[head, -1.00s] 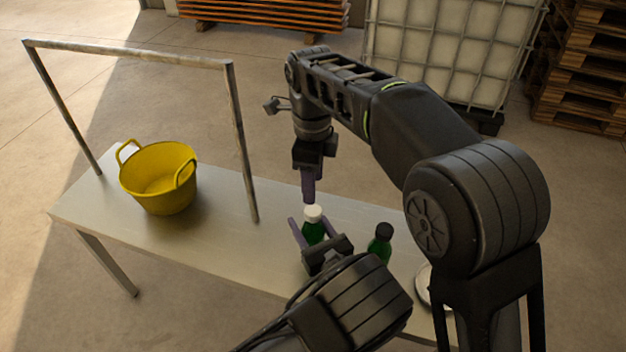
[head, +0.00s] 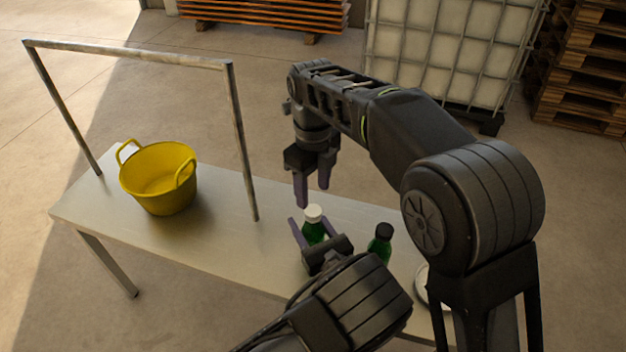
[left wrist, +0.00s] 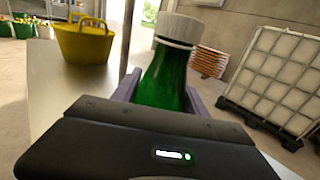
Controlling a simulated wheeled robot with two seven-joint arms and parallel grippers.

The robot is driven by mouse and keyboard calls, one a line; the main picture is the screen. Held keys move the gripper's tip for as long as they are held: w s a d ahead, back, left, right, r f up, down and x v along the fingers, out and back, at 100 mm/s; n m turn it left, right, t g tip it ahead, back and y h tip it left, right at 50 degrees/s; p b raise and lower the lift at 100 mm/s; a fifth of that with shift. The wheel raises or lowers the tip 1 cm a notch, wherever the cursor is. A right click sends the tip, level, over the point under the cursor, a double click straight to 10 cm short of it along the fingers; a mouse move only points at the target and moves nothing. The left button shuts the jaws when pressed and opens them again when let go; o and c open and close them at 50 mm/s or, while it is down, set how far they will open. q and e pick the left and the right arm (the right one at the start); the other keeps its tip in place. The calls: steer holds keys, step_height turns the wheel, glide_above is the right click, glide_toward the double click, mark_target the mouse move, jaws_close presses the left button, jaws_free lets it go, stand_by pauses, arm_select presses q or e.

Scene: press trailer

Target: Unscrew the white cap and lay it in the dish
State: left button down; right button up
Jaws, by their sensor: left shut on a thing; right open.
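A green bottle (head: 313,232) with a white cap (head: 313,213) stands upright on the table. My left gripper (head: 314,240) is shut around the bottle's body. In the left wrist view the green bottle (left wrist: 166,80) rises between the fingers, and the white cap (left wrist: 178,29) sits on its neck. My right gripper (head: 312,195) is open and empty, pointing down just above and slightly behind the white cap, not touching it. A pale round dish (head: 421,286) shows only in part at the table's right, mostly hidden behind my right arm.
A second green bottle with a dark cap (head: 381,243) stands to the right of the held one. The table (head: 225,240) is clear between tub and bottle.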

mark_target(313, 210)
step_height(313, 210, down, 6)
steer(key=shift+r, duration=0.1)
stand_by(0.4)
jaws_close()
stand_by(0.3)
